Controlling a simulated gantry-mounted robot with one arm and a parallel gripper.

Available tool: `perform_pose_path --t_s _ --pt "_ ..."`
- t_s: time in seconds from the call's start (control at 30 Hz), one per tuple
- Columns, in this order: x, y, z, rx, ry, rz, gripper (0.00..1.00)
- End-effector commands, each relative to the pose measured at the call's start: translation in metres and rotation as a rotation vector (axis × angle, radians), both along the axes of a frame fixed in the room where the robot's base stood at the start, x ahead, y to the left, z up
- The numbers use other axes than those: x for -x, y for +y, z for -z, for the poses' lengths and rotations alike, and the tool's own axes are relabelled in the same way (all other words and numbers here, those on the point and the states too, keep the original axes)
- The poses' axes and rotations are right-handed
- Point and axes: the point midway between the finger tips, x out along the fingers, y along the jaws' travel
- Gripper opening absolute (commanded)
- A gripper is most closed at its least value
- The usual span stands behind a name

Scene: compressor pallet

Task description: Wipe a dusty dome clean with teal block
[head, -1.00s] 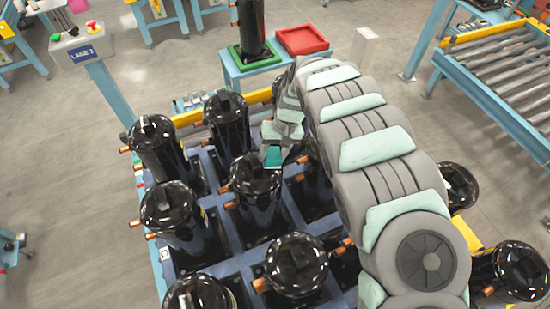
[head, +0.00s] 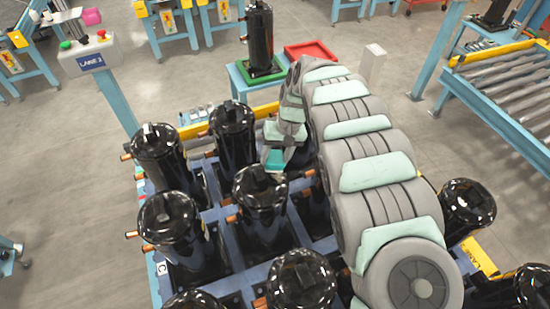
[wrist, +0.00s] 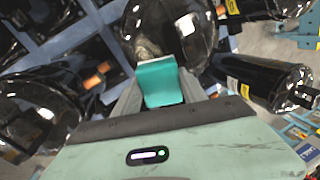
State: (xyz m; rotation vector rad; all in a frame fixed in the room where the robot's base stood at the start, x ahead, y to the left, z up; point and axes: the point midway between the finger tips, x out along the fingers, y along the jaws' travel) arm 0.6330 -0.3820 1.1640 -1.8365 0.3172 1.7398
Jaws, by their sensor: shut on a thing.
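My gripper (wrist: 158,88) is shut on a teal block (wrist: 159,82), which sits between the two grey fingers in the wrist view. In the head view the teal block (head: 274,160) is at the upper right edge of a black compressor dome (head: 258,187) in the middle of the pallet. The same dome (wrist: 185,30) is just beyond the block in the wrist view, with a dull brownish dusty patch (wrist: 146,48) on its near left side. The block is very close to the dome; I cannot tell whether they touch.
Several other black compressors, such as one at the left (head: 168,215) and one behind (head: 233,125), stand around the dome on the blue pallet (head: 228,240). Copper stubs stick out of them. A table with a green tray and a red tray (head: 310,51) is behind.

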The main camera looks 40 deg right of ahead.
Motion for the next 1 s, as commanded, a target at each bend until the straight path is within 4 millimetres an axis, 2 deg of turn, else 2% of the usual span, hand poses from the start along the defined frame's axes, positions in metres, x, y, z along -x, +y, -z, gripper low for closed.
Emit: perform_pose_path --t_s 0.53,1.0 --pt "0.004 -0.013 -0.054 0.002 -0.001 0.000 0.12" --pt "0.005 -0.015 -0.060 0.001 -0.002 0.000 0.12"
